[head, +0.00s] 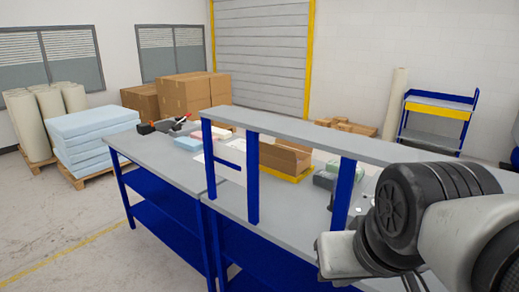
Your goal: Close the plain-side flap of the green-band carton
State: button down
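A brown cardboard carton (287,156) sits on the workbench behind the raised shelf, partly hidden by the shelf and its blue posts. It is small in the head view. I cannot make out a green band or a plain side on it, nor tell how its flaps stand. A yellow edge (296,177) shows along its base. My arm reaches in from the right, in front of the bench. I cannot make out my gripper's fingers.
The long grey shelf (345,143) on blue posts stands between the camera and the carton. Grey and green items (325,180) lie right of the carton. Pink and blue foam pieces (187,144) lie on the left bench, whose front (150,154) is clear.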

aim_at(281, 154)
jog(key=i+j+z, duration=0.25)
jog(key=i+j, duration=0.15)
jog(key=j, duration=0.25)
jog(key=i+j+z, duration=0.1)
jog(key=j, duration=0.25)
jog(key=i+j+z, duration=0.15)
jog(key=j, duration=0.25)
jog(key=i+j+z, duration=0.1)
jog(key=i+j, duration=0.15)
jog(key=j, duration=0.15)
jog(key=i+j+z, duration=0.15)
jog(key=j, duration=0.25)
